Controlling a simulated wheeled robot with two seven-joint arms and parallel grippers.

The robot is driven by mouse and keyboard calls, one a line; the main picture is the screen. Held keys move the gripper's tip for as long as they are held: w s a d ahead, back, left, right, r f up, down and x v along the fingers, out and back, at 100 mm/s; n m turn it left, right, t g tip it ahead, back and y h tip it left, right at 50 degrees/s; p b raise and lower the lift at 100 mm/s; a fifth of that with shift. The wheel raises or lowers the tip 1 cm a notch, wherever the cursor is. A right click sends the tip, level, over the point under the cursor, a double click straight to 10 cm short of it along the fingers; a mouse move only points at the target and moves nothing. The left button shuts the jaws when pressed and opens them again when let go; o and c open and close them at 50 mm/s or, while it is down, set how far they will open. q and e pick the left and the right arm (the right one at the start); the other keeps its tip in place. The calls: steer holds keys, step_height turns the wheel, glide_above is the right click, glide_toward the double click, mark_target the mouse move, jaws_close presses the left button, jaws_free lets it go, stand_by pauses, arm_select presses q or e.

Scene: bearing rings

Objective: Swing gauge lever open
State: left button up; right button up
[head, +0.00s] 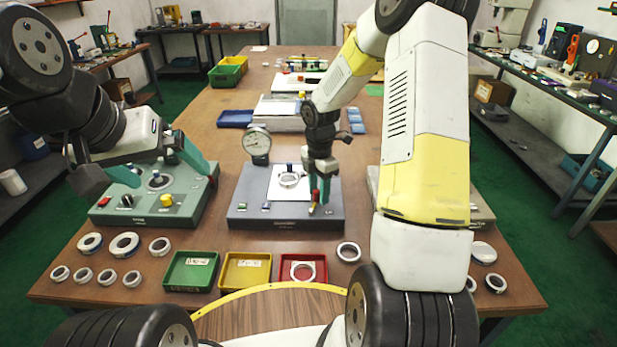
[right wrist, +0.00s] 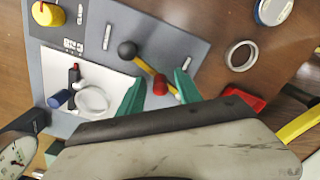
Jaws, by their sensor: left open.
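The gauge station is a grey base (head: 240,212) with a white plate, a dial gauge (head: 257,142) at its back left and a bearing ring (head: 289,180) on the plate. In the right wrist view the lever (right wrist: 143,66) is a yellow bar with a black ball at one end and a red part at the other. My right gripper (right wrist: 160,91) is open, its green fingers on either side of the red part, with gaps visible. Its fingers partly hide the lever in the head view. My left gripper (head: 158,167) is open and empty above the green station (head: 190,212).
Green (head: 190,287), yellow (head: 245,286) and red (head: 322,286) trays stand in front; the red one holds a ring. Loose rings lie at front left, and one (head: 348,251) lies right of the red tray. Another station is partly hidden behind my right arm.

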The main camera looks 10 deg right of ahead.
mark_target(318, 190)
step_height(318, 190, up, 8)
steer(key=shift+f, duration=0.1)
stand_by(0.5)
stand_by(1.0)
